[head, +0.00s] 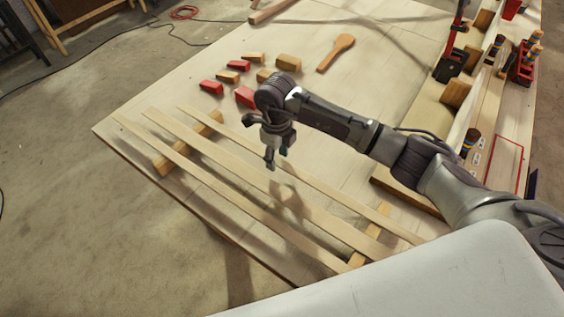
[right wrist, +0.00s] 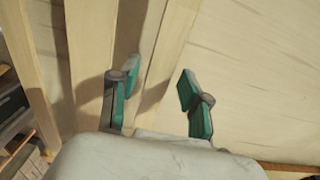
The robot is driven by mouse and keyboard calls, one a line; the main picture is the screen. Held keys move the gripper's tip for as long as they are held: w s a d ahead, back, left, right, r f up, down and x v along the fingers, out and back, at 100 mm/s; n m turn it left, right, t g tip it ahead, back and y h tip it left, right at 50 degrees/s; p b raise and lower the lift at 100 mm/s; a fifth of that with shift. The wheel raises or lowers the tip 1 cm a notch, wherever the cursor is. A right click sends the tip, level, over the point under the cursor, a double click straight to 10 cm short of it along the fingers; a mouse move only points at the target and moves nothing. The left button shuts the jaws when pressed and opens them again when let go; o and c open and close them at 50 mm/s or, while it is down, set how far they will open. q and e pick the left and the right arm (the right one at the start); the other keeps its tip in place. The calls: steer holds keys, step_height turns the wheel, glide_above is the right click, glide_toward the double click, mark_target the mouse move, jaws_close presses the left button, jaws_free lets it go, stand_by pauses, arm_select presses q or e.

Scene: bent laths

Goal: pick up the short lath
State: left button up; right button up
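Three long pale laths lie side by side across two wooden cross blocks on the table: a left lath (head: 230,193), a middle lath (head: 205,148) and a right lath (head: 345,197). I cannot tell from their looks which one is the short lath. My right gripper (head: 277,160) hangs above the middle and right laths, fingers down, apart from them. In the right wrist view its teal-padded fingers (right wrist: 158,80) stand apart with nothing between them. One lath (right wrist: 158,55) runs below, close to the left finger. My left gripper is not in view.
The cross blocks (head: 188,143) (head: 370,236) hold the laths off the table (head: 380,80). Several red and tan blocks (head: 245,95) and a wooden mallet-like tool (head: 336,52) lie beyond. Clamps (head: 451,62) and a long workpiece stand at the right. A red outline marks the right side.

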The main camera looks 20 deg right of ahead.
jaws_close()
steer(key=shift+r, duration=0.15)
